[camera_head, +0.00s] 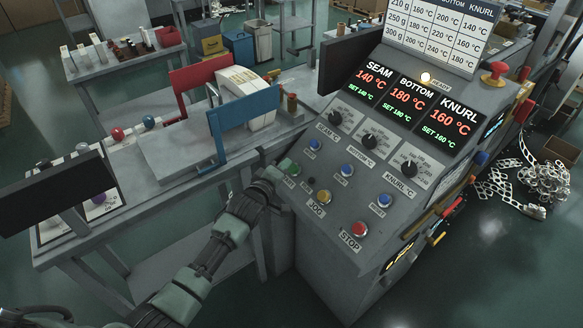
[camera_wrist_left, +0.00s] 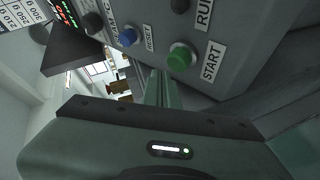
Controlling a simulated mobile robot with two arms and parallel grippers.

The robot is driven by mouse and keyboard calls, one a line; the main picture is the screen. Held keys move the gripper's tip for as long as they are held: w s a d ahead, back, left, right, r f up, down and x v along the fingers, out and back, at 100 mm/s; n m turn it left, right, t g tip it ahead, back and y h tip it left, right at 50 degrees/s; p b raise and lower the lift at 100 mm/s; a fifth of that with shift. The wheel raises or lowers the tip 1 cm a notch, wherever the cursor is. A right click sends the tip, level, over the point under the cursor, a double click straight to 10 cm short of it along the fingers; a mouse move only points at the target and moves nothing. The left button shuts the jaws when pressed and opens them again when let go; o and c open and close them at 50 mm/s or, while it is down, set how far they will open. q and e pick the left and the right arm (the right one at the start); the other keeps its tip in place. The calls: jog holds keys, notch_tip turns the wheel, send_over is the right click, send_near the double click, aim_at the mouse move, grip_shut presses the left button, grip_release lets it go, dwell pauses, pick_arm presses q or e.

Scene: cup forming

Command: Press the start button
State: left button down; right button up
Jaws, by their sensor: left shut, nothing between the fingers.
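The green start button (camera_head: 289,167) sits at the left edge of the grey sloped control panel (camera_head: 330,215). In the left wrist view the round green button (camera_wrist_left: 180,57) stands out beside its START label (camera_wrist_left: 213,62). My left gripper (camera_head: 273,176) is shut and empty, with its tip close beside the button at the panel's left edge. In the wrist view the shut fingers (camera_wrist_left: 158,82) point toward the panel, just left of and below the button. The button's face is uncovered there. I cannot tell whether they touch. My right gripper is not in view.
The READY lamp (camera_head: 425,78) glows. A workbench (camera_head: 190,150) with red and blue frames adjoins on the left.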

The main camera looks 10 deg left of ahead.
pick_arm(q)
jog(key=shift+f, duration=0.1)
jog(key=shift+w+d+f+b, duration=0.15)
jog(key=shift+w+f+b, duration=0.05)
jog(key=shift+f+b, duration=0.1)
jog(key=shift+w+d+f+b, duration=0.2)
jog(key=shift+f+b, duration=0.2)
jog(key=shift+b, duration=0.05)
dwell(0.7)
dwell(0.4)
jog(key=shift+s+a+r+p, duration=0.2)
jog(key=shift+r+p, duration=0.3)
jog(key=shift+p, duration=0.25)
jog(key=shift+s+a+r+p, duration=0.15)
jog(key=shift+s+r+p, duration=0.1)
jog(key=shift+p, duration=0.1)
jog(key=r+p, duration=0.1)
jog(key=s+a+r+p, duration=0.1)
jog(key=p, duration=0.1)
jog(key=s+r+p, duration=0.1)
jog(key=r+p, duration=0.1)
jog(key=shift+s+a, duration=0.15)
jog(key=shift+a, duration=0.25)
